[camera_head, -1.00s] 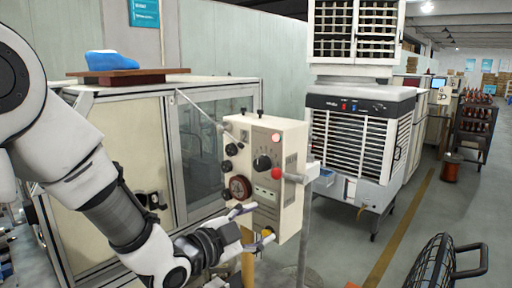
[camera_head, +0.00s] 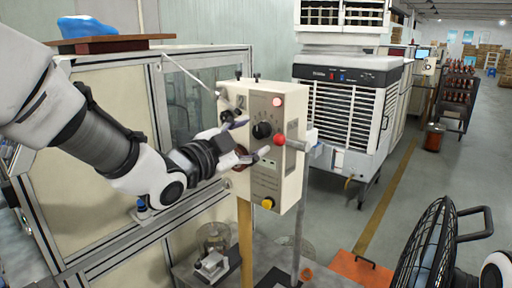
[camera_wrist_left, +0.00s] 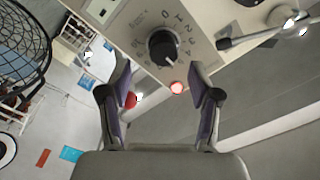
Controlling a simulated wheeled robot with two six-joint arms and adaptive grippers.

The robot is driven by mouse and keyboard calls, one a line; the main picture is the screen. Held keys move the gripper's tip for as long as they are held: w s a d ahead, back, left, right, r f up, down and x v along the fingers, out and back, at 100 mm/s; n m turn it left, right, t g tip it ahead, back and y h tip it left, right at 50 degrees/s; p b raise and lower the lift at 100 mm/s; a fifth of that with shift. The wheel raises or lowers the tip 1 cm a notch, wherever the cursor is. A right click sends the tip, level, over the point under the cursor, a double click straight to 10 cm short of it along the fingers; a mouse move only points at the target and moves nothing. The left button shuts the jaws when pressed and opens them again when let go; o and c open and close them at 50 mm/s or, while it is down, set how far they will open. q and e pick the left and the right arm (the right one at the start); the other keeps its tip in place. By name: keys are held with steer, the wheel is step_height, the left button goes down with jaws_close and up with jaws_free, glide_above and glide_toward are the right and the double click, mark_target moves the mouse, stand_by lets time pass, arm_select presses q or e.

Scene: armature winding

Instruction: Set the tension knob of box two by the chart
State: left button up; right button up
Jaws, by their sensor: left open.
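The cream control box (camera_head: 290,125), marked 2, stands on a post in the middle of the head view. Its black tension knob (camera_head: 262,130) sits on a numbered dial on the front face. In the left wrist view the knob (camera_wrist_left: 163,48) is beyond the fingertips and roughly centred between them, with dial numbers around it. My left gripper (camera_head: 252,136) is open in front of the face at about knob height. In the wrist view its fingers (camera_wrist_left: 160,90) are spread, with nothing between them. No chart can be made out.
A glazed cabinet (camera_head: 120,130) stands behind my left arm. A black fan (camera_head: 425,250) is at the lower right.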

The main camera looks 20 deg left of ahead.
mark_target(257, 133)
arm_select(q)
steer(key=x, duration=0.1)
steer(key=b+x, duration=0.1)
steer(key=x, duration=0.1)
steer(key=shift+d+f, duration=0.2)
steer(key=shift+f, duration=0.1)
steer(key=shift+w+a+f, duration=0.1)
steer(key=shift+w+a, duration=0.6)
steer(key=shift+a, duration=0.2)
steer(key=shift+s+a, duration=0.1)
steer(key=shift+a, duration=0.05)
steer(key=shift+s, duration=0.2)
steer(key=c, duration=0.3)
steer(key=shift+s+d+r, duration=0.2)
steer(key=shift+d+r, duration=0.1)
steer(key=shift+d, duration=0.25)
steer(key=c, duration=0.6)
steer(key=shift+c, duration=1.3)
arm_select(e)
steer(key=shift+a+f, duration=0.2)
steer(key=shift+f, duration=0.9)
